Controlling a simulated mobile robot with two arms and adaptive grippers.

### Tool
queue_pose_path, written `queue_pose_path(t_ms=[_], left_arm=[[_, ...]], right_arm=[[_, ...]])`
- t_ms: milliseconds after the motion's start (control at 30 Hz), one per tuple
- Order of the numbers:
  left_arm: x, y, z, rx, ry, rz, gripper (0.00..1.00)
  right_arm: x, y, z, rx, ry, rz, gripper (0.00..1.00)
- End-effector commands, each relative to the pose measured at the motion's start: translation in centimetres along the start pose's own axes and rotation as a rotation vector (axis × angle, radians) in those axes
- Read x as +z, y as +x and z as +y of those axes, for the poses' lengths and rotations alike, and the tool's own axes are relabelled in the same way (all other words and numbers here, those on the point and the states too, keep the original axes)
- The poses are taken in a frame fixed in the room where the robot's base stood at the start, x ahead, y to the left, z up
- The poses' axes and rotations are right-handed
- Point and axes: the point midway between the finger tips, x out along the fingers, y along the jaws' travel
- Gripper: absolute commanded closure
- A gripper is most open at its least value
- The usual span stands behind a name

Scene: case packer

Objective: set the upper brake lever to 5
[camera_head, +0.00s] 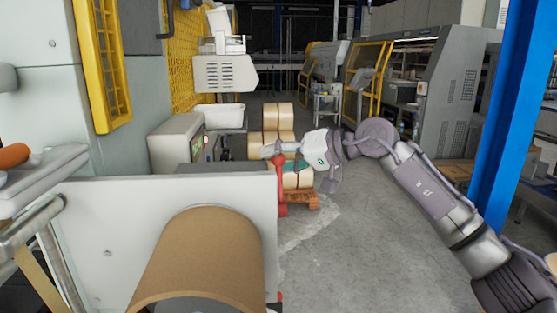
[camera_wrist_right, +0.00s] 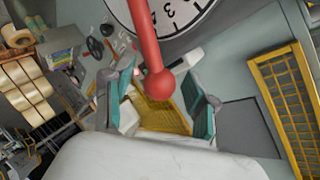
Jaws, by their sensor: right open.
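A red lever (camera_head: 282,187) stands at the right edge of the pale machine panel. In the right wrist view the red lever (camera_wrist_right: 147,45) runs down from the top to a round knob, in front of a white dial (camera_wrist_right: 182,14) with black numbers, including a 3. My right gripper (camera_wrist_right: 160,86) is open, its two teal fingers on either side of the knob; I cannot tell whether they touch it. In the head view my right gripper (camera_head: 275,155) is at the lever's upper end. The dial face is hidden in the head view. My left gripper is not in view.
A brown cardboard roll (camera_head: 205,250) sits in front of the panel (camera_head: 95,225). A small red part (camera_head: 280,297) shows low on the panel's edge. Stacked tape rolls (camera_head: 278,118) stand on a pallet behind. Grey floor (camera_head: 350,240) is clear right of the panel; a blue post (camera_head: 512,110) stands right.

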Motion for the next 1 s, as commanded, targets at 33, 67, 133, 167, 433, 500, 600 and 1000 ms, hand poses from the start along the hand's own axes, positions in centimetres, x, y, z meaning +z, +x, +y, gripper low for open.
queue_pose_path(t_ms=[33,67,133,167,433,500,600,1000], left_arm=[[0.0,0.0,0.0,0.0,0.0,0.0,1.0],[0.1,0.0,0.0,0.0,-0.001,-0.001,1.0],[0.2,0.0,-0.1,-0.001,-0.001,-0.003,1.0],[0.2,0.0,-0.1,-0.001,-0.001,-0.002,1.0],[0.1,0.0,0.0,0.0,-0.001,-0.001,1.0],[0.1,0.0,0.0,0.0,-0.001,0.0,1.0],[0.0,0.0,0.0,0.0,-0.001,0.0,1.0],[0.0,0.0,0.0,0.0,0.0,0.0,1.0]], right_arm=[[0.0,0.0,0.0,0.0,0.0,0.0,0.43],[0.0,0.0,0.0,0.0,0.0,0.0,0.43],[0.0,-0.2,0.1,0.001,0.0,0.001,0.43],[0.0,-0.4,0.1,0.001,0.0,0.001,0.43],[-0.1,-5.0,0.2,0.002,0.001,0.004,0.43],[-0.1,-6.6,0.1,0.003,-0.001,0.003,0.43],[-0.1,-8.6,0.1,0.003,0.0,0.003,0.43],[0.0,-12.0,0.0,0.0,0.0,0.0,0.43]])
